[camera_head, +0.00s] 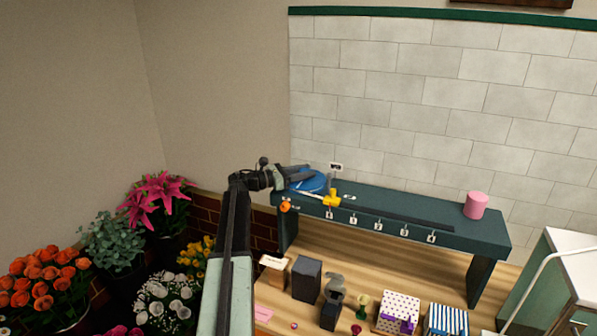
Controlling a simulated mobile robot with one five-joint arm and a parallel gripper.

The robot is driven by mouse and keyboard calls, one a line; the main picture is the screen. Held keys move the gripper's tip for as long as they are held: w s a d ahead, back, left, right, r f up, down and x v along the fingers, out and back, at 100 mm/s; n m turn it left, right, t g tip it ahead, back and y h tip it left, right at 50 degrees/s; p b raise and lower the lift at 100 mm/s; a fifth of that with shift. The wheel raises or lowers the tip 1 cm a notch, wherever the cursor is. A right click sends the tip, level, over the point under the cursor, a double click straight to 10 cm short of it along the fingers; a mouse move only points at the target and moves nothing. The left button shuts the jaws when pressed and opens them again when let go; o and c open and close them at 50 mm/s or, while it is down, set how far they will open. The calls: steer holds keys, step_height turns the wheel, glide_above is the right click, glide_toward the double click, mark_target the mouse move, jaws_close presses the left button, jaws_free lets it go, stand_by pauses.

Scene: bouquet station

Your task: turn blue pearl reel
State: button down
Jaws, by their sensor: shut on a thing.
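The blue pearl reel (309,184) is a blue disc at the left end of the dark green shelf (455,222). My gripper (301,177) reaches it from the left and is shut on it, with its dark fingers over the reel's upper left side. The gripper hides part of the reel. The exact grip point is too small to make out.
A yellow piece (331,199) stands just right of the reel, and a small orange round thing (286,206) is at the shelf's left front. A pink cylinder (475,205) stands at the shelf's right end. Boxes and vases crowd the wooden counter (375,262) below; flowers fill the left.

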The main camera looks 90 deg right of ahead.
steer(key=shift+w, duration=0.1)
steer(key=c, duration=0.9)
jaws_free()
steer(key=v, duration=0.7)
steer(key=shift+w+a, duration=0.15)
steer(key=shift+w, duration=0.15)
